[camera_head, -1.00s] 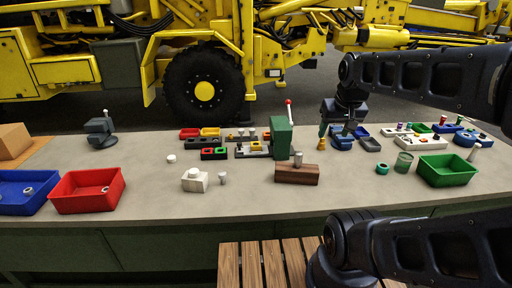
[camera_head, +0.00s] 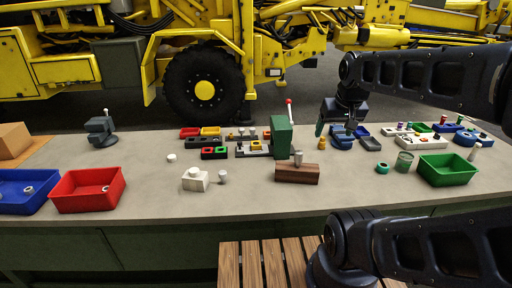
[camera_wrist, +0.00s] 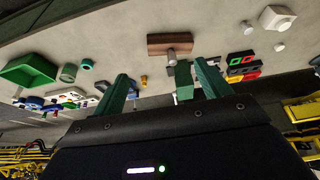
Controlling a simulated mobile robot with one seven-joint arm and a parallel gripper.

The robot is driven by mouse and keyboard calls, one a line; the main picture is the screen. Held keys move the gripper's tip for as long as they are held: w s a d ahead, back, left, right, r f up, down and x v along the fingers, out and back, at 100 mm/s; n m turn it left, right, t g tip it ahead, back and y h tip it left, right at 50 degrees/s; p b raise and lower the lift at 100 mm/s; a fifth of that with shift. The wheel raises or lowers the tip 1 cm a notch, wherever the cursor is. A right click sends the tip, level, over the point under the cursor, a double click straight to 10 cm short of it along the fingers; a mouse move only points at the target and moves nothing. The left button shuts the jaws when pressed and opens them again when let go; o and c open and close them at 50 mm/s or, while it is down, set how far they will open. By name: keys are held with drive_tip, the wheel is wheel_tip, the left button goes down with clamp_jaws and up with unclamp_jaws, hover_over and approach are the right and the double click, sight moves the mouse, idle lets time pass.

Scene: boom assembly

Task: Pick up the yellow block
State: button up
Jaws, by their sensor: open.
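A small yellow piece (camera_head: 322,143) stands on the table just below and in front of my gripper (camera_head: 336,130) in the head view. It looks rounded and brass-yellow, and I cannot tell if it is the yellow block. It also shows between my fingers, farther off, in the wrist view (camera_wrist: 144,81). Another small yellow piece (camera_head: 255,146) sits in a grey fixture left of the green press (camera_head: 282,137). My gripper, with green fingers, is open and empty above the table, and its fingers also show in the wrist view (camera_wrist: 164,74).
A brown wooden block (camera_head: 298,174) with a metal peg lies in front of the press. A green bin (camera_head: 446,169) is at the right, and a red bin (camera_head: 87,190) at the left. Small yellow (camera_head: 210,131) and red trays stand at the back.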

drive_tip(key=m+g+h, duration=0.3)
drive_tip(key=m+g, duration=0.2)
drive_tip(key=m, duration=1.3)
hover_over(256, 144)
drive_tip(key=a, duration=0.4)
wheel_tip(256, 144, down, 24)
drive_tip(key=shift+d+x, duration=0.2)
drive_tip(key=shift+x, duration=2.4)
drive_tip(key=shift+d+x, duration=0.2)
drive_tip(key=shift+x, duration=2.45)
drive_tip(key=shift+w+r, duration=0.15)
drive_tip(key=c, duration=1.2)
drive_tip(key=shift+c, duration=0.2)
drive_tip(key=shift+r, duration=0.1)
